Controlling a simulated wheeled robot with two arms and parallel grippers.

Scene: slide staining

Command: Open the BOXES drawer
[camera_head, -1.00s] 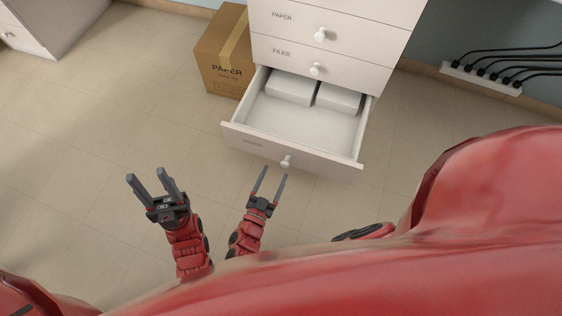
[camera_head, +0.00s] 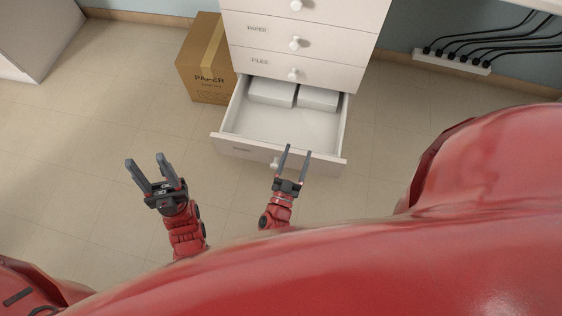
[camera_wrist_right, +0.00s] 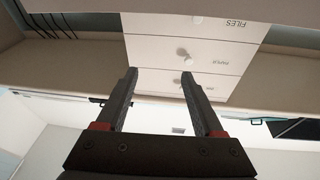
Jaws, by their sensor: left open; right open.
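The bottom drawer (camera_head: 236,150), whose small label is too blurred to read, stands pulled out from the white cabinet (camera_head: 345,78). Two pale boxes (camera_head: 272,93) lie at its back. Its round white knob (camera_head: 274,163) is on the front panel. My right gripper (camera_head: 296,150) is open and empty, and its fingers overlap the drawer front just right of the knob in the head view. Whether it touches the drawer I cannot tell. In the right wrist view its open fingers (camera_wrist_right: 158,82) frame the cabinet's upper drawers. My left gripper (camera_head: 146,163) is open and empty over the floor at the left.
The FILES drawer (camera_head: 262,64) and PAPER drawer (camera_head: 258,32) above are shut. A cardboard box (camera_head: 196,85) stands left of the cabinet. A power strip with black cables (camera_head: 452,63) is at the right wall. The floor (camera_head: 110,110) at the left is clear.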

